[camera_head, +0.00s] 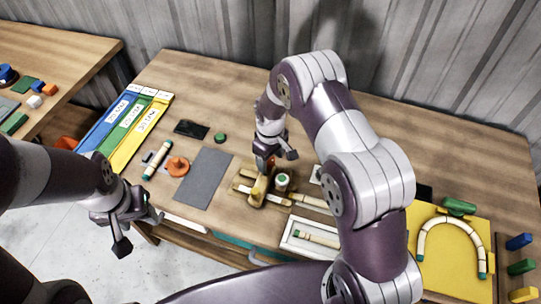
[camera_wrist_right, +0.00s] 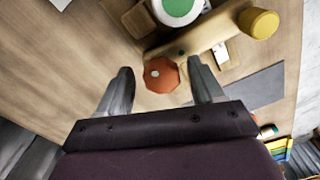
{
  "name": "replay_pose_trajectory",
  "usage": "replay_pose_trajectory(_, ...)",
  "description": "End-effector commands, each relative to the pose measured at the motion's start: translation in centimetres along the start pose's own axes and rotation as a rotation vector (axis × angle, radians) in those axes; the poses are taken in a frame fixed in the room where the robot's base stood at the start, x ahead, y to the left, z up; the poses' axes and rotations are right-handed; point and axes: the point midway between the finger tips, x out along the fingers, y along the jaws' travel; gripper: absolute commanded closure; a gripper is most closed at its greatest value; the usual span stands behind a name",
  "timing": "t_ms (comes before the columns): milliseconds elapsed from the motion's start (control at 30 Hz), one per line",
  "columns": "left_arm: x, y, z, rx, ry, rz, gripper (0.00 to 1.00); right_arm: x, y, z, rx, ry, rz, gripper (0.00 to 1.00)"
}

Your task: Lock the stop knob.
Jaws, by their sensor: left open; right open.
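The stop knob (camera_wrist_right: 163,76), an orange-red faceted knob with a pale centre dot, sits beside a wooden arm of the bending jig (camera_head: 257,190). In the right wrist view it lies between the two fingers of my right gripper (camera_wrist_right: 158,70), with gaps on both sides. In the head view my open right gripper (camera_head: 276,158) is above the back of the jig and partly hides the knob (camera_head: 271,163). I cannot tell how tight the knob is. My left gripper (camera_head: 138,232) is open and empty off the table's front left edge.
A green-topped white cylinder (camera_head: 283,181) stands beside the jig. A grey mat (camera_head: 204,178), an orange round piece (camera_head: 178,167) and a rattan stick (camera_head: 157,160) lie to the left. A yellow board (camera_head: 450,270) with a bent rattan arch is at right.

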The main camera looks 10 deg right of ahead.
Motion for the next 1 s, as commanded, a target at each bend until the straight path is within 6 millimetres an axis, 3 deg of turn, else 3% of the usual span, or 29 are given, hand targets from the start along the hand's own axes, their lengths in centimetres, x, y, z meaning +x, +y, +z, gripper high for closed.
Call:
replay_pose_trajectory(133,0.04,0.0,0.0,0.0,0.0,0.0,0.48,-0.01,0.0,-0.01,0.0,0.0,0.0,0.36)
replay_pose_trajectory(300,0.03,0.0,0.0,0.0,0.0,0.0,0.48,-0.04,0.0,-0.01,0.0,0.0,0.0,0.89)
replay_pose_trajectory(667,0.2,0.0,0.02,0.0,0.0,0.0,0.48,-0.03,-0.02,0.0,0.047,0.0,0.0,0.89)
replay_pose_trajectory(1000,0.87,0.0,0.1,0.0,0.0,0.0,0.48,0.03,-0.19,-0.02,0.29,-0.001,0.0,0.89)
